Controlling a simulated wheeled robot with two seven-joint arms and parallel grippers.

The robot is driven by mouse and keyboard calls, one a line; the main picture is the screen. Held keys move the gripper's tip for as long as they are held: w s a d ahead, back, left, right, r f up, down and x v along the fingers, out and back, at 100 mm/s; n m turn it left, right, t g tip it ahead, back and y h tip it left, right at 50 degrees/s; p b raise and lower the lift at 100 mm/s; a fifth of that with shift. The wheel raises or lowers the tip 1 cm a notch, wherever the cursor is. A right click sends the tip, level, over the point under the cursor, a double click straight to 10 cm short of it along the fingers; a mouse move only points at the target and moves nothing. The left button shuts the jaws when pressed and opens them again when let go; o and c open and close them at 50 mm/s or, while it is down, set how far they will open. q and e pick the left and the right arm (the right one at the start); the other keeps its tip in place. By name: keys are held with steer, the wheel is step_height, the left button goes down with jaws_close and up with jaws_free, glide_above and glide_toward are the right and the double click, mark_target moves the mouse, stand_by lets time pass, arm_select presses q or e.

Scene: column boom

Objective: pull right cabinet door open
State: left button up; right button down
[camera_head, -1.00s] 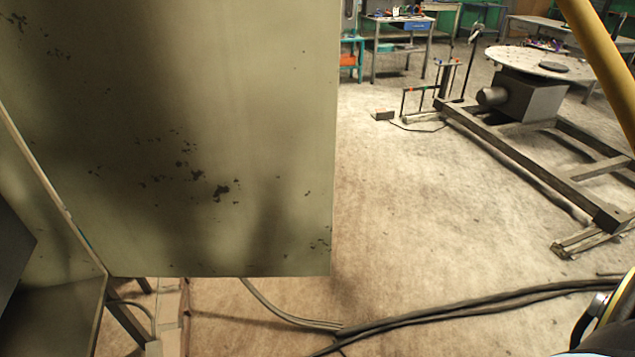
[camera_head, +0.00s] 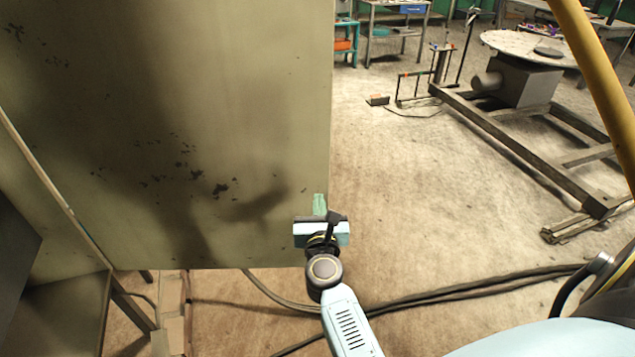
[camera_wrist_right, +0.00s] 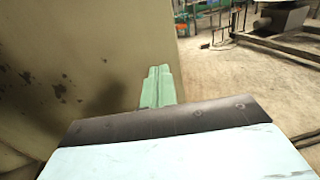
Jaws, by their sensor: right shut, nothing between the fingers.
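The right cabinet door (camera_head: 170,130) is a large olive-beige panel with dark chipped spots, filling the left of the head view. It stands swung out from the cabinet (camera_head: 55,310), whose edge and dark inside show at the lower left. My right gripper (camera_head: 319,203) is shut and empty, its green fingers at the door's lower right free edge. In the right wrist view the shut fingers (camera_wrist_right: 158,88) point forward beside the door face (camera_wrist_right: 60,80). I cannot tell whether they touch it. My left gripper is not in view.
Open concrete floor (camera_head: 430,200) lies to the right of the door. Black cables (camera_head: 450,298) run across it. A metal frame with a round-topped turntable (camera_head: 520,80) stands at the right. A yellow pole (camera_head: 600,90) crosses the upper right. Workbenches (camera_head: 395,15) stand at the back.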

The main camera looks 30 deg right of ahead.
mark_target(317, 176)
steer(key=x, duration=0.6)
steer(key=shift+w+d, duration=0.2)
steer(key=shift+w, duration=0.15)
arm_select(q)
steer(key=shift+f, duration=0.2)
